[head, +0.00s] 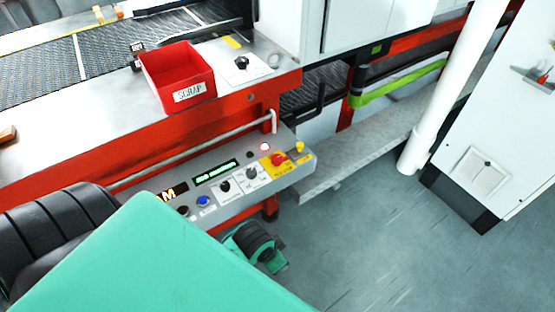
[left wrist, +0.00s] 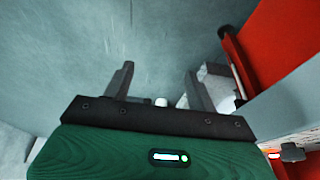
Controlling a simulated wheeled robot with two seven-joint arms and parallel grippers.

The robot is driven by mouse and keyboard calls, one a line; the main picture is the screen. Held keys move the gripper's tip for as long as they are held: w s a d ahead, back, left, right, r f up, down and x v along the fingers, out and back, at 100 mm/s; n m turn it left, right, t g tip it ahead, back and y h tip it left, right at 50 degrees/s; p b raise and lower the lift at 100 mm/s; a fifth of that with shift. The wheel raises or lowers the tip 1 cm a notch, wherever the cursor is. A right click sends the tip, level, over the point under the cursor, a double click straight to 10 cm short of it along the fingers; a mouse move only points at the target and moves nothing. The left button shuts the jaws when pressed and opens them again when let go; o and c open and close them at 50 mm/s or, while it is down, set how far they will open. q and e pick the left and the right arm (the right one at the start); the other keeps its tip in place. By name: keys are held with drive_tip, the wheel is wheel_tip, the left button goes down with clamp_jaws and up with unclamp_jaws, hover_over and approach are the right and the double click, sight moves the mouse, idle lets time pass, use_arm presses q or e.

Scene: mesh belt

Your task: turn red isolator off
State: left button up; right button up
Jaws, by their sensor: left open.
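The red isolator (head: 279,159) is a red rotary handle on a yellow plate at the right end of the grey control panel (head: 230,205) in the head view. Its exact handle angle is too small to tell. My left gripper (left wrist: 157,70) shows in the left wrist view with its two dark fingers apart and nothing between them. The fingers point over the grey floor, clear of any surface. In the head view my green arm covers the lower left and the fingers are hidden. My right gripper is in neither view.
A red scrap bin (head: 178,77) stands above. Open floor (head: 370,250) lies to the right.

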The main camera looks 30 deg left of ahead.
use_arm(q)
drive_tip(key=w+d+r+m+h, duration=0.1)
drive_tip(key=w+d+r+m, duration=0.25)
drive_tip(key=w+r, duration=0.2)
drive_tip(key=m+g+y, duration=0.2)
drive_tip(key=m+g, duration=0.1)
drive_tip(key=m, duration=0.9)
approach(277, 157)
wheel_tip(277, 157, down, 9)
drive_tip(key=shift+w+d+r+b, duration=0.1)
drive_tip(key=shift+d+b, duration=0.05)
drive_tip(key=shift+b, duration=0.35)
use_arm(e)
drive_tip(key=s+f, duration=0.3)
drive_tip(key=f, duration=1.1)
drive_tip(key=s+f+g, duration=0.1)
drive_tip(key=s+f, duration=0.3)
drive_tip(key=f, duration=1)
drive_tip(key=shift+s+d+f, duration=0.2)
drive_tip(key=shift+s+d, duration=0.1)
use_arm(q)
drive_tip(key=c, duration=1)
